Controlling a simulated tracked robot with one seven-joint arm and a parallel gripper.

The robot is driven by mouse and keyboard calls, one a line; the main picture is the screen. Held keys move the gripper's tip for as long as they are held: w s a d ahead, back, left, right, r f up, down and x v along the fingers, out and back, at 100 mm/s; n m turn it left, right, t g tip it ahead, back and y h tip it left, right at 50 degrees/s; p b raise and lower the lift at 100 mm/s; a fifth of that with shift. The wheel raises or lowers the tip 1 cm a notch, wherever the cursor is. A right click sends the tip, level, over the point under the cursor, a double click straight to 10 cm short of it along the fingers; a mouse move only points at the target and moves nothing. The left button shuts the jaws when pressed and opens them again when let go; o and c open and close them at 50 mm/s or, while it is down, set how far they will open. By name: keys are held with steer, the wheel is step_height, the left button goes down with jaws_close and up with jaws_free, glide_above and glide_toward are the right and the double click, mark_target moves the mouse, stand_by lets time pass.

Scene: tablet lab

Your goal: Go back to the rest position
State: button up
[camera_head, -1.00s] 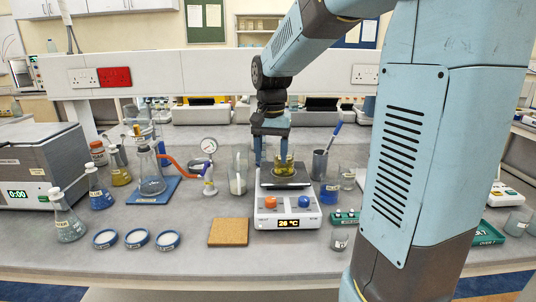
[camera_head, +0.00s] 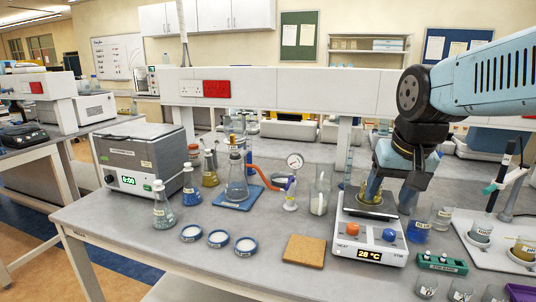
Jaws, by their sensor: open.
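My gripper (camera_head: 378,186) is at the hotplate, below its black wrist at the right. Its blue fingers are open. A small glass beaker with yellow-green contents (camera_head: 371,193) stands on the hotplate's top plate, close to the fingers. Part of the beaker is hidden by the gripper, and I cannot tell whether a finger touches it. The white hotplate (camera_head: 369,246) has an orange and a blue knob, and its display reads 28 °C.
A blue-filled beaker (camera_head: 418,230), green rack (camera_head: 442,263) and white tray (camera_head: 466,225) are on the right.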

steer(key=shift+n+t, duration=0.8)
steer(key=shift+n, duration=0.1)
steer(key=s, duration=0.5)
steer(key=shift+s+f, duration=0.1)
steer(key=shift+f, duration=0.25)
